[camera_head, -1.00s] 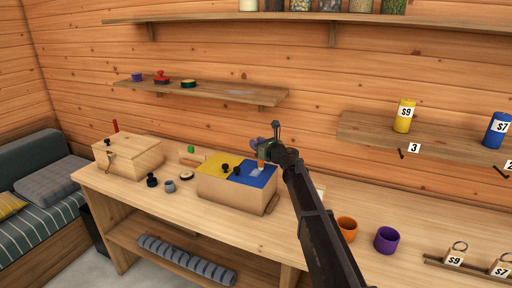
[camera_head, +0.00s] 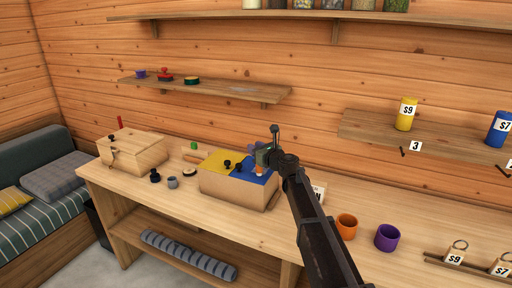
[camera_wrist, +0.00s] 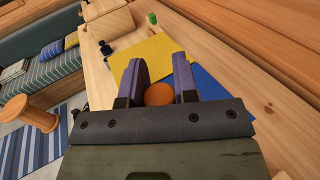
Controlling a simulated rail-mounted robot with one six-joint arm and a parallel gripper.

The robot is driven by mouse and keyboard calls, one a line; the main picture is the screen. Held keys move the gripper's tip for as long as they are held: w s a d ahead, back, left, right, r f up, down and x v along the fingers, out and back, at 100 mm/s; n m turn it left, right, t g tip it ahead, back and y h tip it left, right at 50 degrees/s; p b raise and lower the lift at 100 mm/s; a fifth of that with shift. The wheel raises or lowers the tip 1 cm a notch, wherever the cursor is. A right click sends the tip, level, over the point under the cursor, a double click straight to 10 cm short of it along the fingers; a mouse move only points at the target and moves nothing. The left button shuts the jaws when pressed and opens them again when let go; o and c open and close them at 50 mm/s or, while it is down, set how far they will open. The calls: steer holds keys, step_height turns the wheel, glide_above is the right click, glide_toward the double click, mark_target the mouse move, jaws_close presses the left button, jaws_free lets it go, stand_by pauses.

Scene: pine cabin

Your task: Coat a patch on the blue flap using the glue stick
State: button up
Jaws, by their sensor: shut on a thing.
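A wooden box (camera_head: 232,190) on the workbench has a yellow flap (camera_head: 215,160) and a blue flap (camera_head: 242,176) on top. The blue flap also shows in the wrist view (camera_wrist: 208,88). My gripper (camera_head: 260,160) is shut on the orange glue stick (camera_head: 259,168), over the right part of the blue flap. In the wrist view the glue stick's round orange end (camera_wrist: 159,94) sits between the purple fingers. A small pale spot shows on the blue flap at the stick's lower end. Whether the stick touches the flap is hard to tell.
Dark knobs (camera_head: 238,167) stand on the box top near the flaps' border. A lidded wooden chest (camera_head: 135,152) stands left, with small dark pots between. An orange cup (camera_head: 346,226) and a purple cup (camera_head: 387,238) stand right. A shelf (camera_head: 210,90) hangs above.

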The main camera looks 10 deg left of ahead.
steer(key=w+d, duration=0.2)
steer(key=w, duration=0.4)
step_height(320, 180, up, 8)
steer(key=p, duration=0.7)
steer(key=shift+w+t, duration=0.2)
steer(key=shift+t, duration=0.1)
steer(key=shift+d, duration=0.1)
